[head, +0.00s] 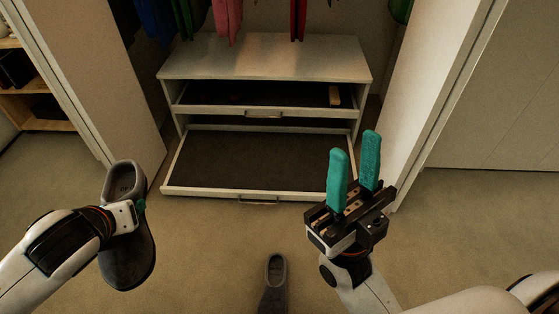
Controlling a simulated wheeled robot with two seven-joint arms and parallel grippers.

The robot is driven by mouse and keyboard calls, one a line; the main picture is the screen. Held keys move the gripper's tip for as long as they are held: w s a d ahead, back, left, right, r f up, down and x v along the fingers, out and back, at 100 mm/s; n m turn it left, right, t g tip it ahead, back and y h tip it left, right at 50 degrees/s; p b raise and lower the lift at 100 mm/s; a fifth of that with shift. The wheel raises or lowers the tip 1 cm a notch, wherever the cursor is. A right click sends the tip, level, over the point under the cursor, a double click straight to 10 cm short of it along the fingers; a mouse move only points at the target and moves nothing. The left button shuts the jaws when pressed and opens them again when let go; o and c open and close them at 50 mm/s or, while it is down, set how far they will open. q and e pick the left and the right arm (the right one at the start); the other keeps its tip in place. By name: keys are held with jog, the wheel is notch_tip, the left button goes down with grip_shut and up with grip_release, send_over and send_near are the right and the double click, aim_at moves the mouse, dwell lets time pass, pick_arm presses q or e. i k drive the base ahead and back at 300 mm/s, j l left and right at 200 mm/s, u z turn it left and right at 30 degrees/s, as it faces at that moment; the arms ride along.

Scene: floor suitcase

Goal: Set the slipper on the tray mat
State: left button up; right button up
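A dark grey slipper (126,262) hangs at the left, raised above the floor, with its opening toward the top of the picture. My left gripper (139,206) is at the slipper's side and appears shut on its edge; only a bit of a teal fingertip shows, the rest is hidden. The dark tray mat (250,160) lies in the pulled-out lower tray of the white cabinet, bare and to the right of the held slipper. My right gripper (355,148) is open and empty, its two teal fingers apart, in front of the tray's right side.
A second grey slipper (273,288) is on the carpet at bottom centre. The upper drawer (263,112) is partly out above the tray, with a light wooden item inside. Clothes hang above the cabinet (265,62). White door panels stand on both sides.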

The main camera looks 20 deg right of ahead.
aim_at(254, 163)
jog(key=i+j+z, duration=0.15)
jog(key=j+z, duration=0.25)
jog(key=i+j+z, duration=0.1)
jog(key=j+z, duration=0.35)
jog(key=i+j+z, duration=0.1)
jog(key=j+z, duration=1.55)
jog(key=k+j+z, duration=0.15)
jog(key=j+z, duration=0.25)
jog(key=i+j, duration=0.1)
jog(key=j, duration=0.3)
jog(key=i+j, duration=0.1)
jog(key=j, duration=0.35)
